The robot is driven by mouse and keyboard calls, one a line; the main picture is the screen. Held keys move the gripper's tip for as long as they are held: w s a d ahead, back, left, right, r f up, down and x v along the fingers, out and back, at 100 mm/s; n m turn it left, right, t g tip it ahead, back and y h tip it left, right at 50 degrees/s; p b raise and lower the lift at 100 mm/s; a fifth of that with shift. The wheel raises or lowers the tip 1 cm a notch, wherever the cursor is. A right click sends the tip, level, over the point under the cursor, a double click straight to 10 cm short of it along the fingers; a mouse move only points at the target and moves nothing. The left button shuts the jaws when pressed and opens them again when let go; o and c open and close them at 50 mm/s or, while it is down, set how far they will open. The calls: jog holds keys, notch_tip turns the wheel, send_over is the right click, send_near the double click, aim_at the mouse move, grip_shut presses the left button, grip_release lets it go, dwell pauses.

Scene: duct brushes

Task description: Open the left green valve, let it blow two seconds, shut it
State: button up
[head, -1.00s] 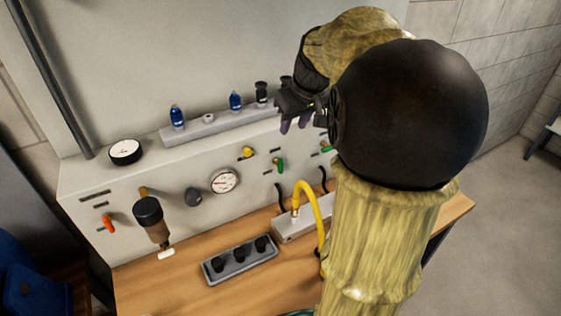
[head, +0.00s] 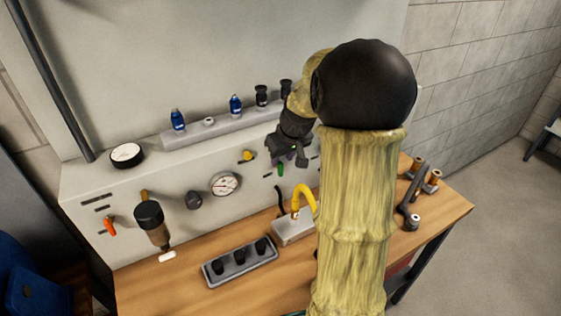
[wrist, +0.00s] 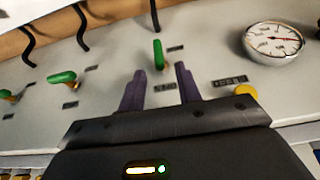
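The left green valve (head: 280,169) is on the sloped front of the pale panel, right of the gauge. Its handle also shows in the wrist view (wrist: 158,51), lying in line with the gap between my fingertips and just beyond them. My gripper (head: 290,158) is over the panel by this valve, with its dark purple fingers apart and nothing between them. In the wrist view my gripper (wrist: 160,72) points at the handle; I see no contact. Two more green valves, a middle one (wrist: 62,77) and one at the edge (wrist: 8,95), show at left there.
A yellow knob (head: 247,156) and a gauge (head: 224,184) are left of the valve. A black-cupped tray (head: 240,262) is on the wooden bench. Blue and black fittings stand on a ledge (head: 212,128) above.

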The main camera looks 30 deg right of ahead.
aim_at(281, 162)
jog(key=shift+x, duration=1.85)
jog(key=shift+c, duration=0.2)
grip_shut()
